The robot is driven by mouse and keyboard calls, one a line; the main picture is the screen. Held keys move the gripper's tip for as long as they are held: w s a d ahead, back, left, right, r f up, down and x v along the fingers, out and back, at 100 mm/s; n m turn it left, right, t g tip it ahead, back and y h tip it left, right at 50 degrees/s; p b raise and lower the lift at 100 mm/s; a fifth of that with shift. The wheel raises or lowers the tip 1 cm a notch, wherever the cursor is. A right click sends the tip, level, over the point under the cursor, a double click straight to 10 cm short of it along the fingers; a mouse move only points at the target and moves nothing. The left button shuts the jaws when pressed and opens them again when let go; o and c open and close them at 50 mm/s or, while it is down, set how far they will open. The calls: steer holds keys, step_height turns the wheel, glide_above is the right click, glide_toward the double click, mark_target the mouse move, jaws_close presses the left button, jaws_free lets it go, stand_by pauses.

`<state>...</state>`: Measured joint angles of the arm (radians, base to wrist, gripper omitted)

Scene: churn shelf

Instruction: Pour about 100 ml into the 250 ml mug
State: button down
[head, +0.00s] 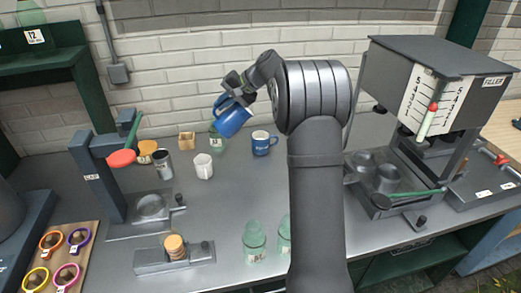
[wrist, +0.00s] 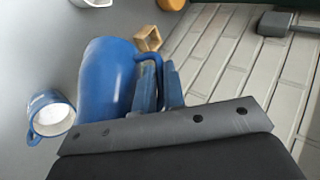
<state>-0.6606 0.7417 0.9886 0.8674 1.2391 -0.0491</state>
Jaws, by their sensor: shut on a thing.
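My gripper (head: 238,92) is shut on the handle of a blue jug (head: 231,117) and holds it tilted in the air above the back of the counter. In the wrist view the jug (wrist: 105,80) fills the middle, with its handle between my fingers (wrist: 160,84). A blue mug (head: 262,144) with white lettering stands upright on the counter, right of and below the jug. Its pale inside shows in the wrist view (wrist: 52,118); I cannot tell whether that is liquid. A white mug (head: 204,167) stands to the left. The volume markings are too small to read.
A glass bottle (head: 217,140) and a small wooden box (head: 187,140) stand behind the white mug. A metal cup (head: 162,164) is further left. Glass jars (head: 254,240) stand at the front. The filler machine (head: 432,90) is at the right. The middle counter is clear.

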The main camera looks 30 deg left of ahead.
mark_target(215, 114)
steer(key=shift+s+a+t, duration=0.1)
steer(key=shift+s+t, duration=0.05)
steer(key=shift+t, duration=0.15)
steer(key=shift+a+h, duration=0.1)
steer(key=shift+h, duration=0.2)
stand_by(1.5)
steer(key=shift+s, duration=0.15)
steer(key=f, duration=0.1)
steer(key=f+b, duration=0.1)
steer(key=s+a+f+t+h, duration=0.1)
steer(key=shift+s+n, duration=0.1)
steer(key=shift+n, duration=0.3)
steer(key=s+a+n+t+h+b, duration=0.1)
steer(key=s+a+t+h+b, duration=0.3)
steer(key=s+t+b, duration=0.1)
steer(key=shift+s+r+n+h, duration=0.15)
steer(key=shift+r+n+h, duration=0.15)
steer(key=shift+r+n, duration=0.1)
steer(key=shift+a+t, duration=0.15)
steer(key=shift+t, duration=0.15)
